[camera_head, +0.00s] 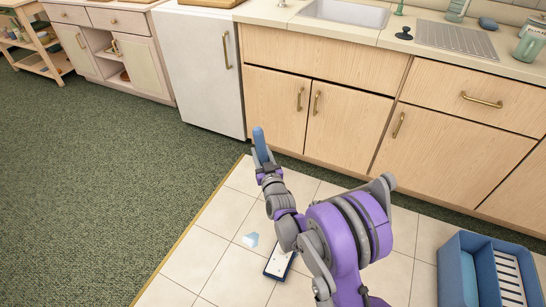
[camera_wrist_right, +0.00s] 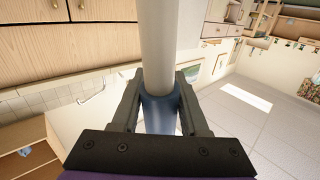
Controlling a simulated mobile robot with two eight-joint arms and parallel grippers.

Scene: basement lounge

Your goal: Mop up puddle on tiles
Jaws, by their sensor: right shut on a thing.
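My right gripper (camera_head: 268,172) is shut on the mop handle (camera_head: 260,143), whose blue end sticks up above the fingers. In the right wrist view the two dark fingers (camera_wrist_right: 160,88) clasp a blue grip (camera_wrist_right: 160,115) on a pale pole (camera_wrist_right: 158,40). A flat white pad with a dark edge (camera_head: 280,262), apparently the mop head, lies low over the tiles, partly hidden by my arm. A small pale-blue puddle (camera_head: 251,240) lies on the cream tiles (camera_head: 200,252), just left of the pad and apart from it in the picture. My left gripper is not in view.
A blue bucket with a slatted white insert (camera_head: 509,277) stands on the tiles at lower right. Wooden cabinets (camera_head: 330,95) and a white appliance (camera_head: 200,65) line the back. Green carpet (camera_head: 100,170) on the left is open floor.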

